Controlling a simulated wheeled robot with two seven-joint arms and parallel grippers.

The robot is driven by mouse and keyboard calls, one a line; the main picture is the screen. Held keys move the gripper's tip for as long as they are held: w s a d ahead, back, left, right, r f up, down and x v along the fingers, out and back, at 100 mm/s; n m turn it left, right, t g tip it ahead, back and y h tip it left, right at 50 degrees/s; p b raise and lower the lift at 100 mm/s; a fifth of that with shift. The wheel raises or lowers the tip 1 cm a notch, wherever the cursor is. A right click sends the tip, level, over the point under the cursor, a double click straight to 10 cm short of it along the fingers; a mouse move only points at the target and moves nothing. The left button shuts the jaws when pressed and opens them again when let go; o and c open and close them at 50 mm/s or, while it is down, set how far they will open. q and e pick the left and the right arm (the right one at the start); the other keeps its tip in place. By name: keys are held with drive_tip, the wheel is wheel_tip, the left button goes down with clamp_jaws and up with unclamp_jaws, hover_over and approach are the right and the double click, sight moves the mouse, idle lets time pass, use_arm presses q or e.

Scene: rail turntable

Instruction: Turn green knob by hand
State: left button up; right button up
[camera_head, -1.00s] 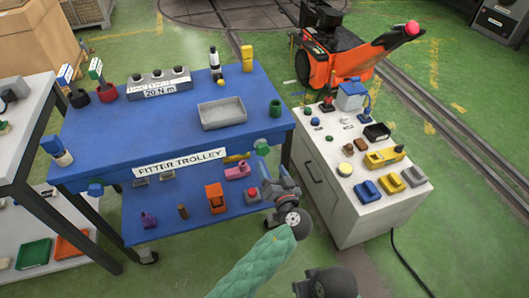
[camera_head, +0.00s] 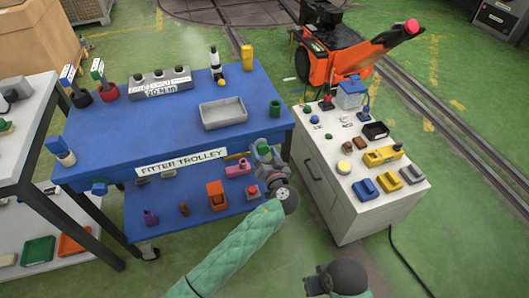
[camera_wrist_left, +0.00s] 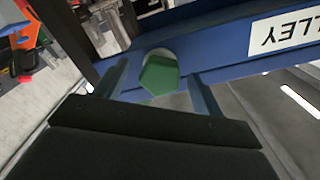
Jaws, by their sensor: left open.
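The green knob (camera_wrist_left: 160,76) is a faceted cap on a pale round base, on the front edge of the blue fitter trolley (camera_head: 160,129). In the head view the green knob (camera_head: 262,147) shows partly, at the trolley's right front corner, with my left gripper (camera_head: 264,157) in front of it. In the left wrist view my left gripper (camera_wrist_left: 159,88) is open, one finger on each side of the knob with gaps between. Contact is not visible. My right gripper is not in view; only part of my right arm shows at the bottom.
A grey tray (camera_head: 223,113) and a green cup (camera_head: 275,108) stand on the trolley top. The lower shelf holds an orange part (camera_head: 216,195) and other small items. A white cabinet (camera_head: 345,195) with several controls stands close on the right.

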use_arm(q)
drive_tip(key=c, duration=1)
